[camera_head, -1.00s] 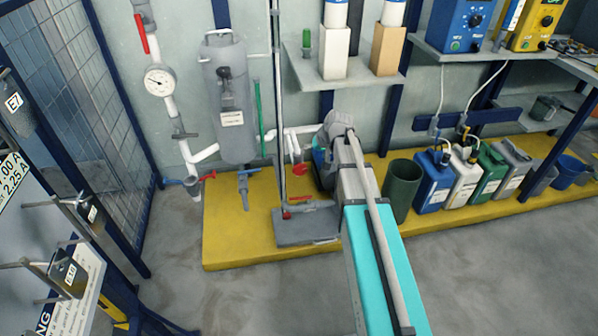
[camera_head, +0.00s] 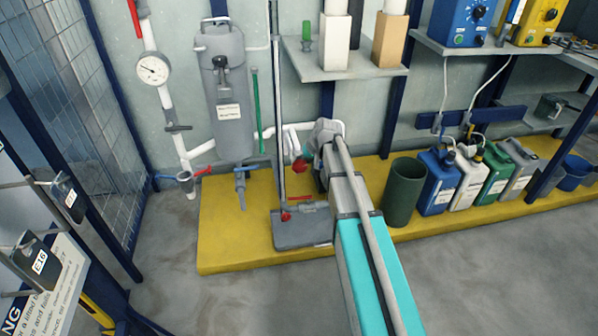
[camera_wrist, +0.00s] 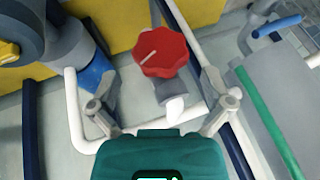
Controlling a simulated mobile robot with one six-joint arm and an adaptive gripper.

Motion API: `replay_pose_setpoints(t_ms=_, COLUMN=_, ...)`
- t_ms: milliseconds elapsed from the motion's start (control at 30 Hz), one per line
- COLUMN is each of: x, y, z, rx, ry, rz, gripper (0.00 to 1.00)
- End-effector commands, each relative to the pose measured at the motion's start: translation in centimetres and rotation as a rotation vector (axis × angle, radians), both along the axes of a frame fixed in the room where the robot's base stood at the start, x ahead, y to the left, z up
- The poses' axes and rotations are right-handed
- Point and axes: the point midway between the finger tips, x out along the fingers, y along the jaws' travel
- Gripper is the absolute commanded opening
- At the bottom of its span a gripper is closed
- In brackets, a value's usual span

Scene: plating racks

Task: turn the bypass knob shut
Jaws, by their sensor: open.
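The red bypass knob (camera_wrist: 165,52) has a lobed rim and a slanted white line across its face. It sits on a grey and white valve stem on white piping. My gripper (camera_wrist: 160,110) is open, with one finger on each side below the knob in the wrist view; no contact shows. In the head view a red knob (camera_head: 299,165) shows just left of my arm's end, on the white pipe loop at the wall. My gripper's fingers are hard to make out there.
A grey cylinder (camera_head: 230,115) and a pressure gauge (camera_head: 152,69) are at the left on the wall. A thin upright pole (camera_head: 278,110) stands close left of the knob. A shelf (camera_head: 345,68) is above. A green bin (camera_head: 403,190) and several canisters stand right on the yellow platform.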

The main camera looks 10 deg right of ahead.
Motion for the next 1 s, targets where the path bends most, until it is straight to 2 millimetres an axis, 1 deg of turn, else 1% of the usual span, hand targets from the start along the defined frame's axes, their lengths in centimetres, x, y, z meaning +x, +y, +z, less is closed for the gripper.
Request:
replay_pose_setpoints(t_ms=33, x=0.3, y=0.1, z=-0.8, rx=0.0, ry=0.0, rz=0.0, gripper=1.0)
replay_pose_setpoints(t_ms=400, x=1.3, y=1.1, z=-3.1, rx=0.0, ry=0.001, rz=0.001, gripper=1.0)
replay_pose_setpoints(t_ms=600, x=1.5, y=1.3, z=-3.6, rx=0.0, ry=0.0, rz=0.001, gripper=1.0)
replay_pose_setpoints(t_ms=967, x=1.6, y=1.3, z=-3.6, rx=0.001, ry=0.001, rz=0.002, gripper=1.0)
replay_pose_setpoints(t_ms=1000, x=1.6, y=1.3, z=-3.6, rx=0.001, ry=0.001, rz=0.002, gripper=0.94)
